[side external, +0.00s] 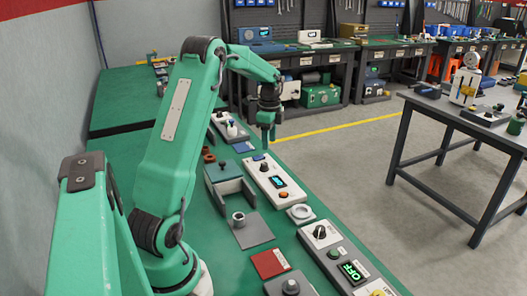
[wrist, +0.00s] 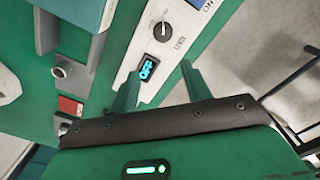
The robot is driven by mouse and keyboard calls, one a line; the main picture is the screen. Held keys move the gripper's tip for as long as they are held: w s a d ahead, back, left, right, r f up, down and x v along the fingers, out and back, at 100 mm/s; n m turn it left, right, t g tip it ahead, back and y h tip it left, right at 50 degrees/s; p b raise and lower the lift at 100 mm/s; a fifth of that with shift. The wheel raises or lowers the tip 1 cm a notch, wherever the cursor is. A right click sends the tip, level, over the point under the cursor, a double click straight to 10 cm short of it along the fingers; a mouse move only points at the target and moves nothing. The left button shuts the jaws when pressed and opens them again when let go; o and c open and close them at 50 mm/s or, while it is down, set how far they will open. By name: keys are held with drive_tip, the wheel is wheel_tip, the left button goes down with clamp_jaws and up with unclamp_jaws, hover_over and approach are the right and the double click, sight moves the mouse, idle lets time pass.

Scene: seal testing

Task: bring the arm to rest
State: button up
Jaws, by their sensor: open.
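My gripper (side external: 268,134) hangs fingers down above the right edge of the green bench (side external: 205,268), beyond the white panel with a blue display (side external: 270,182). In the wrist view my gripper (wrist: 158,75) has its two green fingers apart. Nothing shows between them except the panel and bench surface beyond. The wrist view also shows a white panel (wrist: 163,50) with a black dial and a lit display. My arm is raised and bent, reaching over the bench. It touches nothing that I can see.
A grey fixture (side external: 222,180), a grey plate (side external: 251,231), a red block (side external: 270,263) and a panel showing OFF (side external: 345,262) stand on the bench. A grey wall (side external: 45,100) runs along the left. Open floor (side external: 345,150) lies to the right.

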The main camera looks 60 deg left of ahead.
drive_tip(key=s+d+r+n+t+y, duration=0.1)
drive_tip(key=s+d+r+n, duration=0.1)
drive_tip(key=d+r, duration=0.6)
drive_tip(key=s+d+r+n+t, duration=0.15)
drive_tip(key=d+r, duration=0.25)
drive_tip(key=d, duration=0.7)
drive_tip(key=s+d+n+t+h, duration=0.1)
drive_tip(key=s+d+n+t, duration=0.2)
drive_tip(key=s+d, duration=1.1)
drive_tip(key=n, duration=0.3)
drive_tip(key=shift+f, duration=0.35)
